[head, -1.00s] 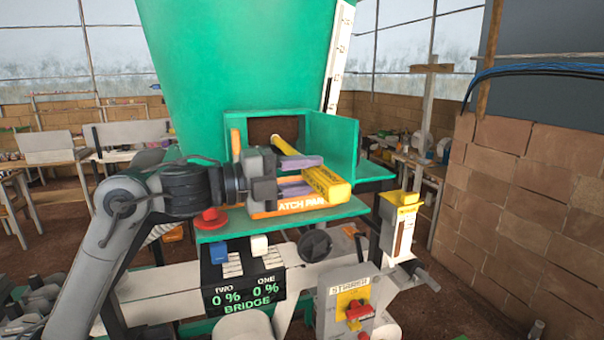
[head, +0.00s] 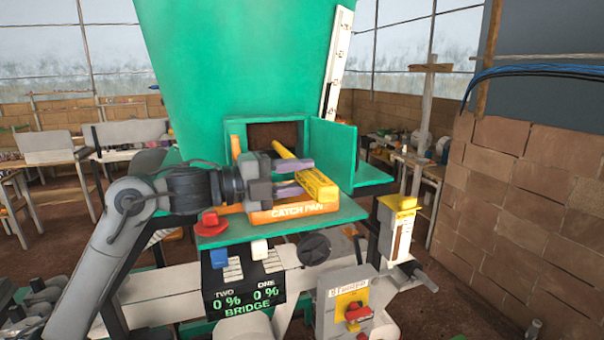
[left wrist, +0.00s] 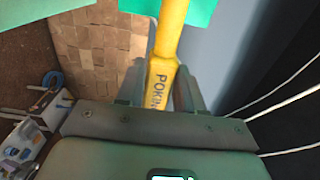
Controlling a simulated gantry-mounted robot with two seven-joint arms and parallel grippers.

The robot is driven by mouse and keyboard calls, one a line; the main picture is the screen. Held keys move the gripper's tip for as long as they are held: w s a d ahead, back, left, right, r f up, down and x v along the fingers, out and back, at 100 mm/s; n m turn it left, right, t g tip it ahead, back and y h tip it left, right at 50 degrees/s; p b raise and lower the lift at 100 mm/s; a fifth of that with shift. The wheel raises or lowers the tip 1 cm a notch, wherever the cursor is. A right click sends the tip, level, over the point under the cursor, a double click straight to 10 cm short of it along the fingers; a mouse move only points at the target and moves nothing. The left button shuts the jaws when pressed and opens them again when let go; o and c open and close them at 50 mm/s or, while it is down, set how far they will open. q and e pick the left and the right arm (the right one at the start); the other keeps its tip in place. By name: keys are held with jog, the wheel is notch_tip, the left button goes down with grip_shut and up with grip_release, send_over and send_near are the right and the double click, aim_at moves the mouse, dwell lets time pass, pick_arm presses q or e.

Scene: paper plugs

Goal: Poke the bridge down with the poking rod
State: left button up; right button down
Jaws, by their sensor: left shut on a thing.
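The yellow poking rod (head: 322,188) is held in my left gripper (head: 297,176), whose grey fingers close on it from both sides. In the left wrist view the rod (left wrist: 163,75) stands between the fingers, with part of its lettering showing. In the head view its far end points at the open hatch (head: 276,134) of the green hopper (head: 240,60). Brown material shows inside the hatch, but I cannot make out the bridge's shape. The display (head: 244,294) reads 0 % for TWO and ONE, above the word BRIDGE. My right gripper is out of view.
The orange catch pan (head: 275,216) sits on the green shelf below the hatch. The green hatch door (head: 332,153) stands open at the right. A red knob (head: 210,222) is at the shelf's left. A starter box (head: 347,303) and yellow-topped post (head: 398,204) stand at right.

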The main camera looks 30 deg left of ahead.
aim_at(305, 182)
pick_arm(q)
jog(key=shift+w+a, duration=0.35)
jog(key=shift+a, duration=0.1)
jog(key=shift+s+d, duration=0.1)
jog(key=shift+s+d, duration=0.6)
jog(key=shift+d, duration=0.05)
jog(key=shift+s+d+b, duration=0.45)
jog(key=shift+s+d, duration=0.5)
jog(key=shift+d, duration=0.05)
jog(key=shift+w+a, duration=0.1)
jog(key=shift+w+a+r+p, duration=0.1)
jog(key=shift+w+a+p, duration=1.1)
jog(key=shift+w+a, duration=0.35)
jog(key=shift+a, duration=0.05)
